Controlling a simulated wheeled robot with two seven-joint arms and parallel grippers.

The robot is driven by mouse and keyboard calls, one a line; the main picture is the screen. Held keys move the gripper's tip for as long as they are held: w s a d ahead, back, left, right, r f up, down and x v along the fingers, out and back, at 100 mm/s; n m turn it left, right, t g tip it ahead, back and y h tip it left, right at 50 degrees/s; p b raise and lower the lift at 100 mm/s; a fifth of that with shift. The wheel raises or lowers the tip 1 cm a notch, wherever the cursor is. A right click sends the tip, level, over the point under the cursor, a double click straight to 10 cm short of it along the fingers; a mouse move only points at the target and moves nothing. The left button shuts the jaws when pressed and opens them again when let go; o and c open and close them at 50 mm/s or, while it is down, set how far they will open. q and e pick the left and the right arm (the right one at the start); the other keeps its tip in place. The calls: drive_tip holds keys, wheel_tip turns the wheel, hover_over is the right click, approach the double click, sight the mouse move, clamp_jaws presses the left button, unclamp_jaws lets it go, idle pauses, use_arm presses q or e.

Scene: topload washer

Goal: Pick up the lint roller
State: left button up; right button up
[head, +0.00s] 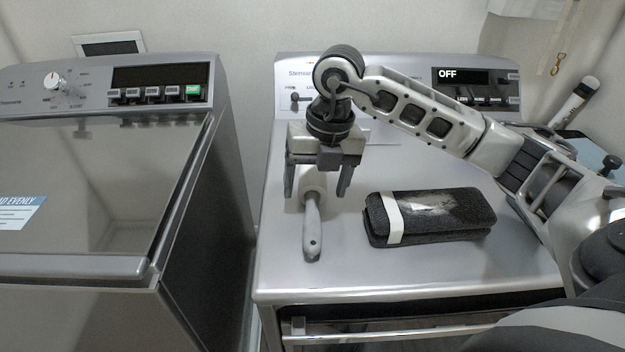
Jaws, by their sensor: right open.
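The lint roller (312,222) lies on top of the right-hand machine (410,270). Its grey handle points toward the front edge, and its pale roller head lies farther back, partly hidden by my gripper. My right gripper (318,192) is open and points down over the roller head, with one finger to each side of it in the picture. I cannot tell how far above the surface the fingertips are. My left gripper is not in view.
A dark folded pouch with a white band (430,215) lies to the right of the lint roller. A topload washer (95,190) stands at the left, past a narrow gap. The front left of the machine top is clear.

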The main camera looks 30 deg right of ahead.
drive_tip(key=shift+w+a+f, duration=0.1)
drive_tip(key=shift+f, duration=0.7)
drive_tip(key=c, duration=1.1)
drive_tip(key=shift+r, duration=0.15)
drive_tip(key=shift+r, duration=0.3)
wheel_tip(320, 180, up, 2)
drive_tip(key=shift+r+b, duration=0.25)
drive_tip(key=shift+b, duration=0.3)
drive_tip(key=s+a+r, duration=0.2)
drive_tip(key=s+r, duration=0.1)
drive_tip(key=s, duration=0.1)
drive_tip(key=s+a+r, duration=0.1)
drive_tip(key=s+r, duration=0.2)
drive_tip(key=s, duration=0.1)
drive_tip(key=s+a+r, duration=0.2)
drive_tip(key=s+r, duration=0.1)
drive_tip(key=s, duration=0.2)
drive_tip(key=shift+a+r, duration=0.35)
